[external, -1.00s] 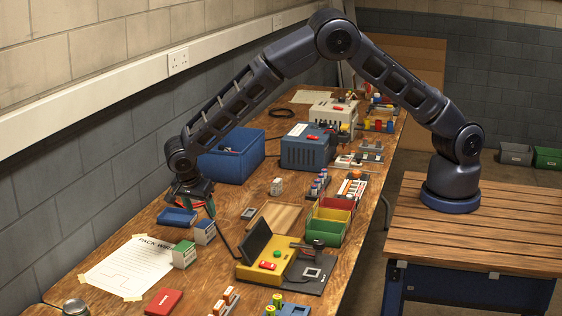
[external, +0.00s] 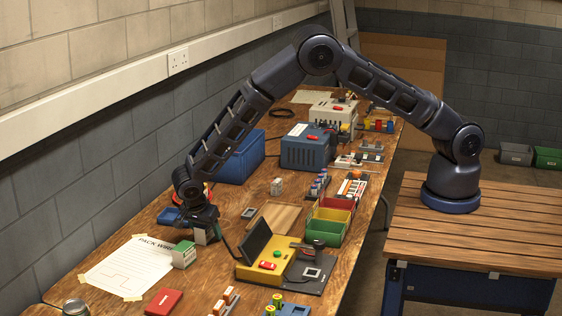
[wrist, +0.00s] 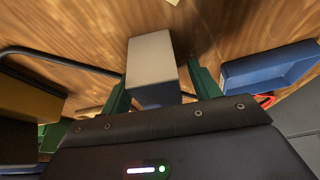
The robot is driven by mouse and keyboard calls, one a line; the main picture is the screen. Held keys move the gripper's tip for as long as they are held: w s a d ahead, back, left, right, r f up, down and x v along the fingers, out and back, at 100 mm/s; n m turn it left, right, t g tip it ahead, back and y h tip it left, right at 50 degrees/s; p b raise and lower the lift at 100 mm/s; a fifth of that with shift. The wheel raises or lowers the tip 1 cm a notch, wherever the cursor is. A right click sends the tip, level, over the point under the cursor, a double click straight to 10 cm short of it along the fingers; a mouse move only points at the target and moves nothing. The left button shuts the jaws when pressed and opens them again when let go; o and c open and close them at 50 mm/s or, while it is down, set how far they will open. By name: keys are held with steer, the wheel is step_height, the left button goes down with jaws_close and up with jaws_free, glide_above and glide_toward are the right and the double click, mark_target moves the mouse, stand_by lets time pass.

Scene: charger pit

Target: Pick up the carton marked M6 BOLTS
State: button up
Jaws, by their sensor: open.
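A small white and blue carton (external: 201,237) stands on the bench under my gripper (external: 203,219), mostly hidden by it in the external view. In the wrist view the carton (wrist: 151,58) shows a pale top and a blue side, between the two green fingers of my open gripper (wrist: 161,88). I cannot tell whether the fingers touch it. A green and white carton (external: 184,255) stands nearer the camera, on the edge of the paper sheet. No marking M6 BOLTS is readable on any carton.
A shallow blue tray (wrist: 268,68) lies close beside the gripper. A yellow case (external: 262,262) with a dark raised lid stands to the right. The paper sheet (external: 125,268) lies at the left; a red box (external: 163,302) is in front. A cable runs beside the carton.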

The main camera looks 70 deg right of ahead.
steer(key=c, duration=1.3)
steer(key=shift+o, duration=0.3)
